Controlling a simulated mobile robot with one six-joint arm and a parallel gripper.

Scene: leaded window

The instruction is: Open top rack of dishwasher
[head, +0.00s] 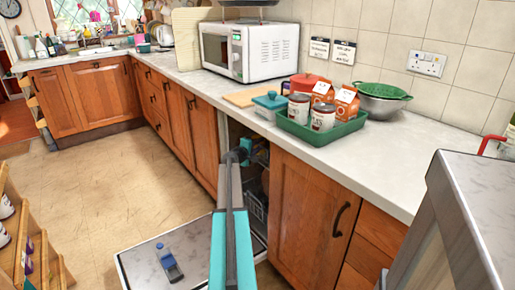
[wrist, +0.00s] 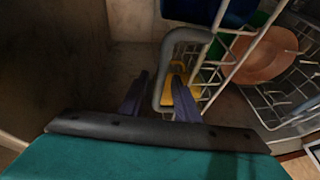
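The dishwasher stands open under the counter, its door (head: 165,262) folded down flat. My gripper (wrist: 160,100) is inside it, mostly hidden behind my arm in the head view. In the wrist view its two dark fingers are apart, one on each side of the lower end of a thick grey bar (wrist: 182,38) at the front of a white wire rack (wrist: 232,60). I cannot tell whether the fingers touch the bar. The upper rack (head: 262,157) shows partly in the head view. A dark lower basket (head: 257,206) is below it.
Blue, yellow and orange-brown dishes (wrist: 268,55) sit in the racks. Wooden shelves (head: 30,235) stand at left and a grey-topped unit (head: 470,200) at right. The floor (head: 90,190) left of the door is clear.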

